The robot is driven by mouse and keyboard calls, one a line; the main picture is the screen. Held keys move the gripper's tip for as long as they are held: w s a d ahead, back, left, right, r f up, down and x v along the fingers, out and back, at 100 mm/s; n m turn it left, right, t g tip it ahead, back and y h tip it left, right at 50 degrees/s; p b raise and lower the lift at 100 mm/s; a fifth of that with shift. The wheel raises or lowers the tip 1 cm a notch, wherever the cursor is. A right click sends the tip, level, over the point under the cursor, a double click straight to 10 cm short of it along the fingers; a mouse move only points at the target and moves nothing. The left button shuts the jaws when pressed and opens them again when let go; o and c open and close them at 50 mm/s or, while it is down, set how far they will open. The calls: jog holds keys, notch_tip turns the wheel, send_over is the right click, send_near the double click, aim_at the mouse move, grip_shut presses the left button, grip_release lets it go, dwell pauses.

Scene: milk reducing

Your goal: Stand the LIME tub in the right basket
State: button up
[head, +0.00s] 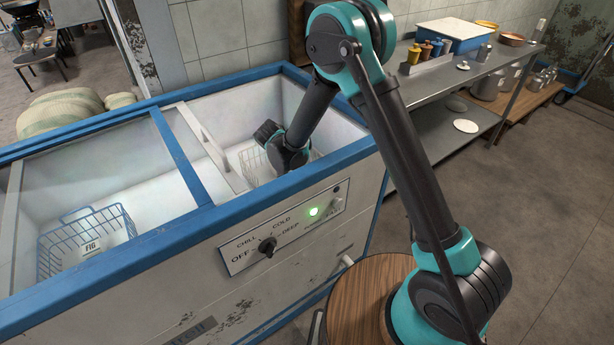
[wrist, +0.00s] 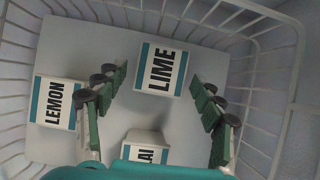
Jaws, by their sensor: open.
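The LIME tub (wrist: 158,68) is white with teal edges and a black LIME label. In the wrist view it is in the white wire basket (wrist: 285,75), toward the top between the lines of my fingers. My gripper (wrist: 160,88) is open over the basket, with green-padded fingers spread on either side and nothing held. In the head view my arm reaches down into the right basket (head: 255,166) inside the chest freezer; the fingers and the tubs are hidden there.
A LEMON tub (wrist: 56,102) lies left of my left finger. Another tub (wrist: 146,146), label partly hidden, sits low between the fingers. A blue basket (head: 85,240) marked FIG stands in the left part of the freezer (head: 330,150), under a sliding glass lid (head: 85,180).

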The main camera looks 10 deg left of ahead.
jog(key=v, duration=0.8)
jog(key=shift+r, duration=0.3)
jog(key=shift+s+a, duration=0.1)
jog(key=shift+s, duration=0.05)
